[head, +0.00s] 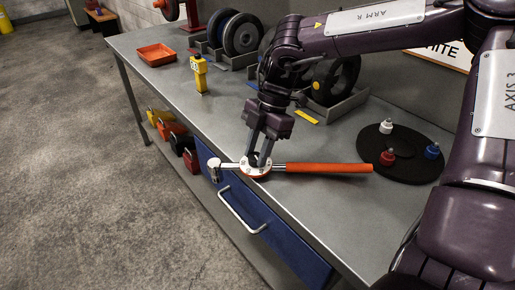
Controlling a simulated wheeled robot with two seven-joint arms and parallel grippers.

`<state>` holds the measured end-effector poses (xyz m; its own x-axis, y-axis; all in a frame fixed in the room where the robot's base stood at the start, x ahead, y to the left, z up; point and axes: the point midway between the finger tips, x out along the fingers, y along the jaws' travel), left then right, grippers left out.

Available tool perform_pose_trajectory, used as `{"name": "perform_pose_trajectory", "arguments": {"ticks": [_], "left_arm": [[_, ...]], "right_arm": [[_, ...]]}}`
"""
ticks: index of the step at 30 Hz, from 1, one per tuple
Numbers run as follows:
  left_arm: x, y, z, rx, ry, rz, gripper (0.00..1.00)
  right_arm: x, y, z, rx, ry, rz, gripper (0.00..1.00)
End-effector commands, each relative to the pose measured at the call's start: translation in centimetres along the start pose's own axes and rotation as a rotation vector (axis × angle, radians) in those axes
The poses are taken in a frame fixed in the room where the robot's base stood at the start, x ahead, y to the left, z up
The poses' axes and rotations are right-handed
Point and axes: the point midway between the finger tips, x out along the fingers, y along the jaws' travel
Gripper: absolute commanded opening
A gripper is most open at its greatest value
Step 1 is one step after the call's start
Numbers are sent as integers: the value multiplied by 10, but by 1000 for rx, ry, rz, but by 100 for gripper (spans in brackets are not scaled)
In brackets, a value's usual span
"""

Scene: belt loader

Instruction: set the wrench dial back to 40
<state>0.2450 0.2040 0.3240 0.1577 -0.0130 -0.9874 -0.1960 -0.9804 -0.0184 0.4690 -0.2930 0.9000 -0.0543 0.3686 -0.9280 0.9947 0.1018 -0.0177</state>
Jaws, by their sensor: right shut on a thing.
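The wrench (322,168) lies on the grey workbench near its front edge, with its orange-red handle to the right and its metal head at the left. Its round white dial (247,169) with an orange-red rim sits near the head. My right gripper (259,160) points down over the dial and is shut on it; its fingers hide part of the dial. The dial's reading is too small to tell. My left gripper is not in view.
A black round tray (377,170) with small white, red and blue items stands right of the handle. A yellow device (199,74), an orange tray (156,54) and racked wheels (241,38) are farther back. A blue drawer (262,226) with a handle is below the edge.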

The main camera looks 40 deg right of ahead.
Motion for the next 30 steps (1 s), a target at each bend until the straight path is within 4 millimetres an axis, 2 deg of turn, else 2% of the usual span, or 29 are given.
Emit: {"name": "perform_pose_trajectory", "arguments": {"ticks": [11, 12, 16, 25, 30], "left_arm": [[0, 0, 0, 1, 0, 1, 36], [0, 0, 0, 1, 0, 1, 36], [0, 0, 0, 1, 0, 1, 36], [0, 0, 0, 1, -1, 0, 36], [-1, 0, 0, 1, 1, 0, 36]], "right_arm": [[-1, 1, 0, -5, -2, 3, 7], [-1, 1, 0, -5, -2, 3, 34], [-1, 1, 0, -4, -2, 2, 51], [-2, 1, 0, -3, -2, 1, 52], [-21, 2, 0, -3, -3, 5, 52]]}}
